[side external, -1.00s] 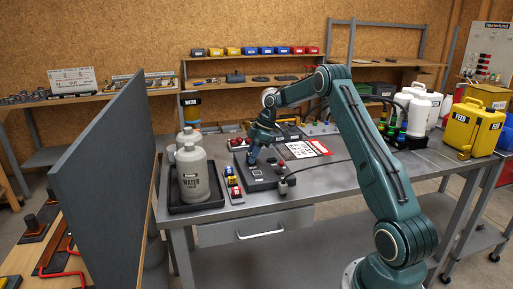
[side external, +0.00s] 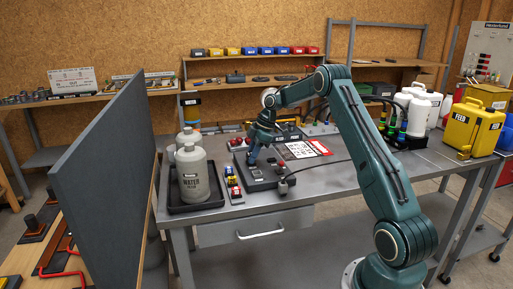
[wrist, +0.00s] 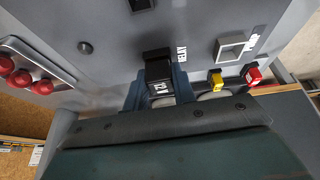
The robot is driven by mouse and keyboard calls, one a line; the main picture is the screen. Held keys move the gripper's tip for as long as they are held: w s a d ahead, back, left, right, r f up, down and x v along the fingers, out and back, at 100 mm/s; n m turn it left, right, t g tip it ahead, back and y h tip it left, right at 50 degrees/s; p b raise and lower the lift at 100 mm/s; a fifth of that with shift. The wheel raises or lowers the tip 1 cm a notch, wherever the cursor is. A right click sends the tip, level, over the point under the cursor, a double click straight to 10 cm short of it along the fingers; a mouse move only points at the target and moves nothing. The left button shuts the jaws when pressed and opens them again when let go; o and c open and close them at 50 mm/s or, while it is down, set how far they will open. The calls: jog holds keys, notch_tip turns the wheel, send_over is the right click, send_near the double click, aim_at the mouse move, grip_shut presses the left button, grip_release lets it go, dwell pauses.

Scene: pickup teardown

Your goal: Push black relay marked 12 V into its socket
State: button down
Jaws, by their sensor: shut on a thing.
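The black relay (wrist: 158,70), with white 12 V lettering, is between the two blue-grey fingers of my gripper (wrist: 158,92) in the wrist view. My gripper is shut on it. The relay is beside the RELAY label on the grey panel. The socket is hidden behind the relay, so I cannot tell how deep the relay sits. In the side external view my gripper (side external: 252,157) points down at the dark control box (side external: 262,184) on the bench, and the relay is too small to make out.
A yellow block (wrist: 216,80), a red block (wrist: 253,75) and a square-framed fitting (wrist: 235,47) are right of the relay. Red domed buttons (wrist: 20,77) are at the left.

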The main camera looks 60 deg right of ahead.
jog(key=shift+s+a+f, duration=0.15)
jog(key=shift+f, duration=1.25)
jog(key=c, duration=1.1)
grip_release()
jog(key=v, duration=0.5)
jog(key=w+v, duration=0.1)
jog(key=v, duration=1)
jog(key=shift+w+r, duration=0.1)
jog(key=shift+r, duration=0.25)
